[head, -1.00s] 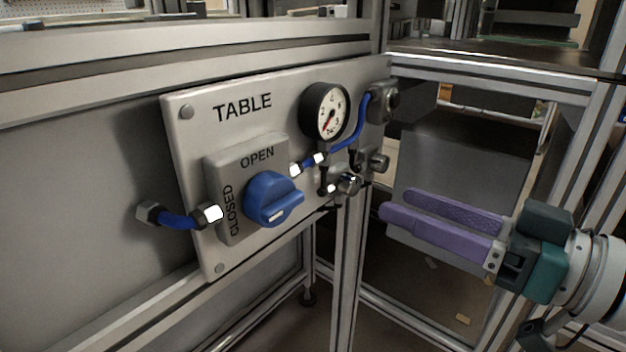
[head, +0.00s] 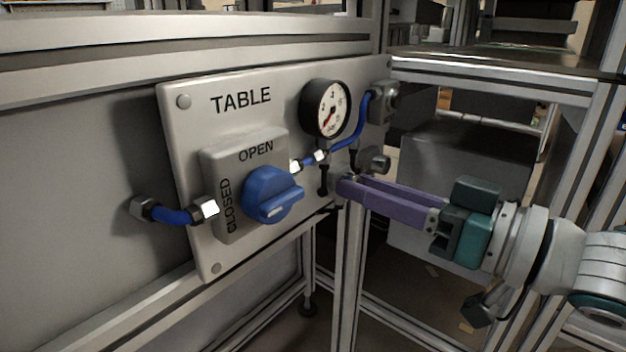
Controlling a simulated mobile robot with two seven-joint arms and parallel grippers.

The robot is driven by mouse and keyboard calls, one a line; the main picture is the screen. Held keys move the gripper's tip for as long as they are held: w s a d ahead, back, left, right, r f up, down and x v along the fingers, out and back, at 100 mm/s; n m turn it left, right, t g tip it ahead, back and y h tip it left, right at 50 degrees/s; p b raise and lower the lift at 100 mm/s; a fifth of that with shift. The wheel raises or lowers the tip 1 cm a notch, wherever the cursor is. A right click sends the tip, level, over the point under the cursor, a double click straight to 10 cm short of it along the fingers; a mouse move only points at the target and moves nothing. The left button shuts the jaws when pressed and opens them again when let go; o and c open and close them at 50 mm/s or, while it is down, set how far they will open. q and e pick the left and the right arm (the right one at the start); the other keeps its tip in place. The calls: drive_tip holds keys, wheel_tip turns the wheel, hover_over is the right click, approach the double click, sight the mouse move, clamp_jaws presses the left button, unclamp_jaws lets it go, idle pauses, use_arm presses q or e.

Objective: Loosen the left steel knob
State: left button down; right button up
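The left steel knob is mostly or wholly hidden behind the fingertips of my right gripper (head: 347,183), at the lower right of the grey TABLE panel (head: 222,126). My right gripper comes in from the right with two purple fingers, their tips at the knob's place. A narrow dark gap shows between the fingers. I cannot tell whether they touch or clamp the knob. A second steel knob (head: 376,163) shows just above and to the right of the fingertips. My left gripper is not in view.
The panel carries a blue rotary handle (head: 272,195), a pressure gauge (head: 325,108) and a blue hose (head: 362,120) close to the fingertips. An aluminium frame post (head: 346,265) stands below the gripper. A grey box-like surface (head: 440,150) lies behind the fingers.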

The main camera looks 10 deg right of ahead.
clamp_jaws()
drive_tip(key=shift+n, duration=0.3)
drive_tip(key=shift+n+p, duration=1.15)
drive_tip(key=shift+n, duration=4.95)
